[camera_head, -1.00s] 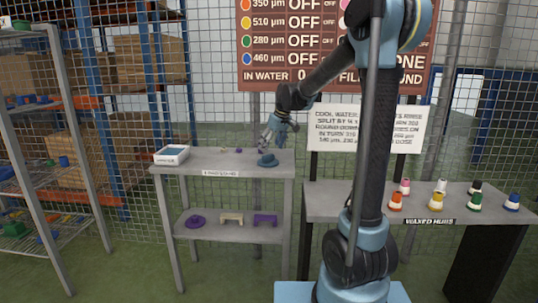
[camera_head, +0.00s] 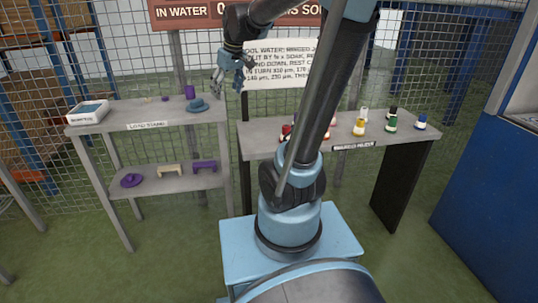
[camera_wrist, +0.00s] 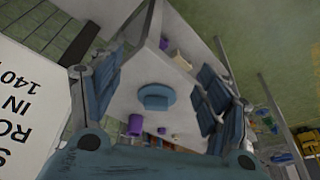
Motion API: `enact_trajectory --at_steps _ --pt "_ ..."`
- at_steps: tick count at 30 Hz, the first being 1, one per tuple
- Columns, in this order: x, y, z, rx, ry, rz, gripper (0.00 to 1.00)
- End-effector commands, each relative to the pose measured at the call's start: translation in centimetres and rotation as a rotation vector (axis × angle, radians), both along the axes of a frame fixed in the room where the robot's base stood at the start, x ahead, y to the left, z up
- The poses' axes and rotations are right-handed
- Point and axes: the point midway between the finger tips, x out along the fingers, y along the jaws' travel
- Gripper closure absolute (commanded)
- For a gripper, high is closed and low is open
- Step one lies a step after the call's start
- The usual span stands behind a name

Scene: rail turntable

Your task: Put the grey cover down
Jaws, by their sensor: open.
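A blue-grey, hat-shaped piece (camera_head: 198,105), which looks like the grey cover, rests on the right part of the load stand's top shelf (camera_head: 140,112). In the wrist view the cover (camera_wrist: 156,97) lies between my spread fingers, at a distance below them. My gripper (camera_head: 228,84) is open and empty, above and to the right of the cover in the head view, and not touching it. Its fingers also show at both sides of the wrist view (camera_wrist: 157,92). A purple cylinder (camera_head: 190,92) stands close behind the cover.
The lower shelf holds a purple disc (camera_head: 131,180), a cream bridge piece (camera_head: 170,170) and a purple one (camera_head: 204,166). A second table (camera_head: 285,147) with several coloured hubs stands at right.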

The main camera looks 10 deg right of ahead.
Motion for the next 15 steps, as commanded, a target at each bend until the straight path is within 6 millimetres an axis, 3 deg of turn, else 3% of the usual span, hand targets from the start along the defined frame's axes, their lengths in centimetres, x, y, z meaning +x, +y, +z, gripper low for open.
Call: enact_trajectory --at_steps 1,6,15 --pt "-1.8 -1.1 -0.7 -0.003 0.008 -0.030 0.30" --pt "-7.2 -4.2 -3.2 -0.016 0.033 -0.132 0.30" --pt "-16.3 -8.5 -9.0 -0.035 0.076 -0.314 0.30"
